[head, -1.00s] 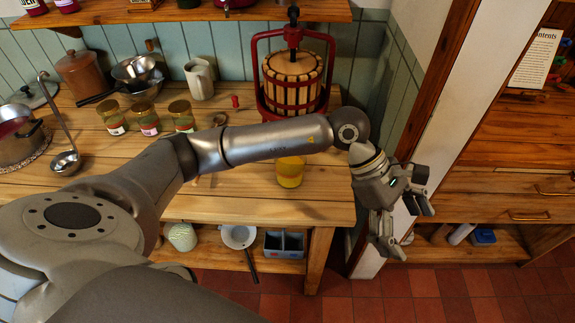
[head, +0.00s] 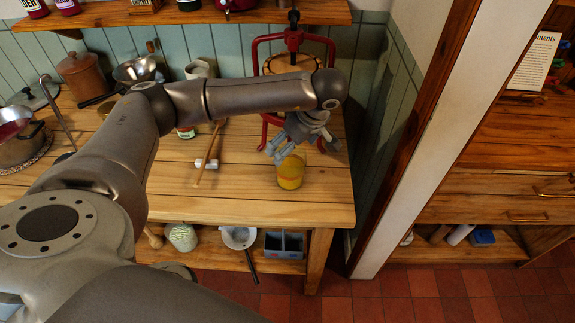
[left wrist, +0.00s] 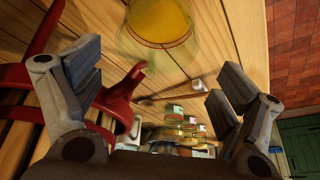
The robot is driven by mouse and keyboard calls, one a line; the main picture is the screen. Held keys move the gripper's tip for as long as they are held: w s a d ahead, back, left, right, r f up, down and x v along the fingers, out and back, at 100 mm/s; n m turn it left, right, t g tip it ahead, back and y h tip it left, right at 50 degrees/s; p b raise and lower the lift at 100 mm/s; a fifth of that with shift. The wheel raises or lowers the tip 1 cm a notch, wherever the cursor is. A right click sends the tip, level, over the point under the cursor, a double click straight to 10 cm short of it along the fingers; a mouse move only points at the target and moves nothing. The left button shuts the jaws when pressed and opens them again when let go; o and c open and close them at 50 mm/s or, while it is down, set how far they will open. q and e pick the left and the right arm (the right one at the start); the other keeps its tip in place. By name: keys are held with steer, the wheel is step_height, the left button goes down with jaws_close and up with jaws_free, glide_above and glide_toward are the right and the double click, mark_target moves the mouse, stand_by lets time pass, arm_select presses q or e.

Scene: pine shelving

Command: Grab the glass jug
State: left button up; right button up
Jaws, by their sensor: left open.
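The glass jug (head: 290,173) is a clear vessel with yellow-orange liquid inside. It stands upright on the pine worktop (head: 250,200), near its right end. In the left wrist view the jug (left wrist: 163,25) is at the top, beyond my fingertips and partly cut off by the frame. My left gripper (head: 303,146) is open and empty, just behind and above the jug in the head view. In the left wrist view its two fingers (left wrist: 155,72) are spread wide, with nothing between them. My right gripper is not in view.
A red-framed fruit press (head: 290,62) stands close behind my gripper, partly hidden by my arm. A wooden stick on a small white rest (head: 206,164) lies left of the jug. Jars, pots and bowls (head: 134,70) stand further left. The worktop in front of the jug is clear.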

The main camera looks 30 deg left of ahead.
arm_select(q)
steer(key=p, duration=0.2)
glide_toward(285, 164)
steer(key=a+f, duration=0.2)
steer(key=shift+s+a+f, duration=0.1)
steer(key=shift+s+f, duration=0.2)
steer(key=shift+s, duration=0.1)
steer(key=c, duration=2)
